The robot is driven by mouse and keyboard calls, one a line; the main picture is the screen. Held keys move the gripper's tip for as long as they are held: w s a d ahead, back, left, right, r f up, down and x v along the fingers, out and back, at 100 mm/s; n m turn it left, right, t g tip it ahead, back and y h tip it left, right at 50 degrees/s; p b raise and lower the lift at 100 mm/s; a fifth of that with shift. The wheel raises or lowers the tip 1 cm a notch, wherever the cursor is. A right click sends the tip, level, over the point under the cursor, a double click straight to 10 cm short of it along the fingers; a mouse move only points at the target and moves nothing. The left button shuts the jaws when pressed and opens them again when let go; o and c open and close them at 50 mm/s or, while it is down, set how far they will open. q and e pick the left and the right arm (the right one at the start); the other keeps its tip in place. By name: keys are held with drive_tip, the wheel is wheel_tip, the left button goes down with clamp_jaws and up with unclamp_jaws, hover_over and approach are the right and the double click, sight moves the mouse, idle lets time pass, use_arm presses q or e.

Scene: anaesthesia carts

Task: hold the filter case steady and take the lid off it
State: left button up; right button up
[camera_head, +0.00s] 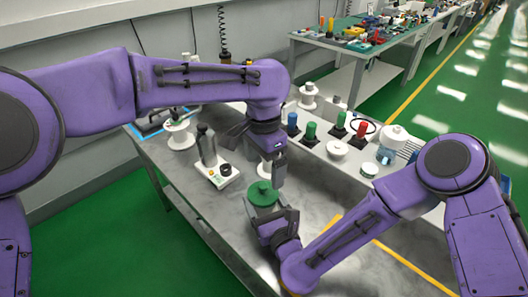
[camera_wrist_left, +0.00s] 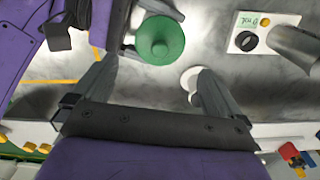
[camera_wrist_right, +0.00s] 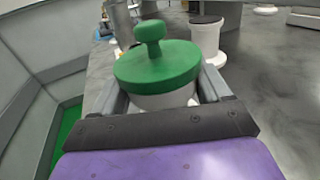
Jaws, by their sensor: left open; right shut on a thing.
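The filter case (camera_wrist_right: 162,101) is a white round body under a green lid (camera_wrist_right: 156,66) with a round knob; it stands upright on the grey bench. The lid also shows in the head view (camera_head: 263,194) and in the left wrist view (camera_wrist_left: 160,40). My right gripper (camera_wrist_right: 162,84) is shut on the case body, a finger on each side below the lid. My left gripper (camera_head: 254,160) is open and empty, above and beyond the lid. In the left wrist view the lid lies past its fingertips (camera_wrist_left: 155,68), apart from them. The lid sits on the case.
A small device (camera_head: 218,174) with a dark knob and a grey cylinder (camera_head: 206,145) stand left of my left gripper. Bare bench lies right of the case.

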sight(264, 184)
use_arm(q)
wheel_tip(264, 184, down, 8)
drive_tip(key=shift+r, duration=0.15)
use_arm(e)
drive_tip(key=shift+f, duration=0.1)
use_arm(q)
drive_tip(key=c, duration=1)
drive_tip(key=shift+r, duration=0.2)
drive_tip(key=shift+r, duration=0.95)
drive_tip(key=shift+r, duration=2)
use_arm(e)
drive_tip(key=o, duration=1.5)
drive_tip(key=shift+c, duration=0.2)
